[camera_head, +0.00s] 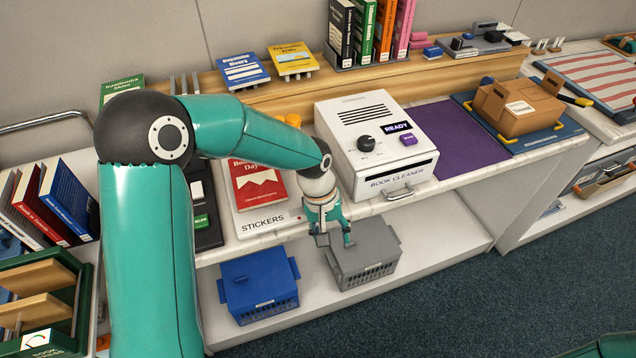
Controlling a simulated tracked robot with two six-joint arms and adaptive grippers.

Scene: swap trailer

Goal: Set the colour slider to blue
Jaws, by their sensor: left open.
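I cannot make out a colour slider in this view; my left arm covers part of the counter. My left gripper (335,242) is open and empty, pointing down in front of the counter's front edge, above a grey crate on the lower shelf. The white book cleaner (365,140) stands just behind and right of it, with a black dial (366,143), a purple button (409,140) and a display reading READY. A dark device (207,232) with a small green label is partly hidden behind my left arm. My right gripper is out of view.
A blue crate (259,289) and the grey crate (364,254) sit on the lower shelf. A stickers tray (263,223) holds a red book. A purple mat (457,137) lies bare right of the cleaner. A cardboard box (518,107) stands farther right. Books (52,200) stand at left.

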